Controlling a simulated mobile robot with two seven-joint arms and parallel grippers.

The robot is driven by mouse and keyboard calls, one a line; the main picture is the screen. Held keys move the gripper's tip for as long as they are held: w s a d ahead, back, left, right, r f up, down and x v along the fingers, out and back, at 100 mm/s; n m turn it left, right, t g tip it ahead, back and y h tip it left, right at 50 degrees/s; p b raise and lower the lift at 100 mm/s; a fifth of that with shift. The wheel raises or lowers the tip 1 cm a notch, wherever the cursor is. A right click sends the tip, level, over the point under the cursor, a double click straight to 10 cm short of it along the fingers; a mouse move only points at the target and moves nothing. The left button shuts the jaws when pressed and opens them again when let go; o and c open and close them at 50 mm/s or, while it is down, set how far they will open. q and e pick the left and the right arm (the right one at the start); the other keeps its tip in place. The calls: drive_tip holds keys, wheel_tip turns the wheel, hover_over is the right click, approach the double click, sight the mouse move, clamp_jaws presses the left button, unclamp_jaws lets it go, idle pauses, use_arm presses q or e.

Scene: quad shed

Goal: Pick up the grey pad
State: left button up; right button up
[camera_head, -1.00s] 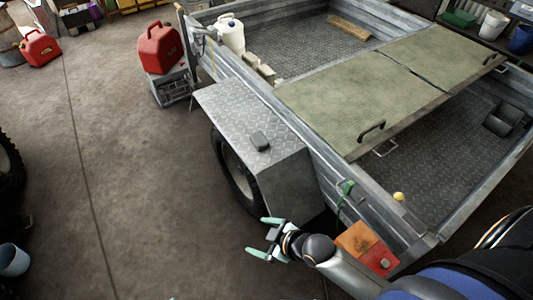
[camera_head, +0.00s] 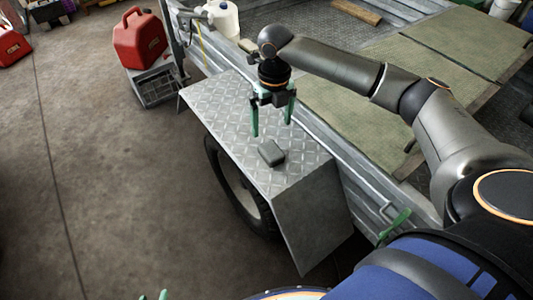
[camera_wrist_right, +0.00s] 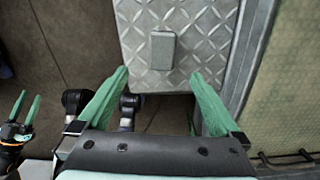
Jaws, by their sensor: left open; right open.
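The grey pad (camera_head: 271,152) is a small dark block with rounded edges, lying on the diamond-plate fender top (camera_head: 222,92) over the trailer wheel. It also shows in the right wrist view (camera_wrist_right: 163,48), ahead of the fingertips and roughly centred between them. My right gripper (camera_head: 271,127) is open and empty, with its green fingers pointing down above the fender, close to the pad and apart from it. In the right wrist view its fingers (camera_wrist_right: 160,74) stand wide apart. My left gripper (camera_head: 152,296) shows only green fingertips at the bottom edge; it is open in the right wrist view (camera_wrist_right: 28,106).
The trailer's side wall (camera_head: 340,150) runs beside the fender, with green-grey boards (camera_head: 350,110) beyond. A red jerrycan (camera_head: 140,40) on a grey crate (camera_head: 153,85) and a white jug (camera_head: 222,18) stand behind. The floor left of the fender is clear.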

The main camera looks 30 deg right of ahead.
drive_tip(key=b, duration=0.2)
hover_over(272, 149)
drive_tip(key=shift+n, duration=0.3)
drive_tip(key=f, duration=0.6)
drive_tip(key=shift+s+d, duration=0.1)
drive_tip(key=shift+d, duration=0.1)
drive_tip(key=shift+f, duration=0.5)
drive_tip(key=f, duration=0.1)
drive_tip(key=f+b, duration=0.1)
drive_tip(key=shift+a+f, duration=0.3)
drive_tip(key=shift+f, duration=0.05)
wheel_tip(272, 149, down, 2)
drive_tip(key=shift+f, duration=0.1)
use_arm(q)
drive_tip(key=w, duration=0.1)
drive_tip(key=w+r+t, duration=0.1)
drive_tip(key=w+a+r+t, duration=0.1)
drive_tip(key=shift+w, duration=0.25)
use_arm(e)
drive_tip(key=shift+c, duration=0.2)
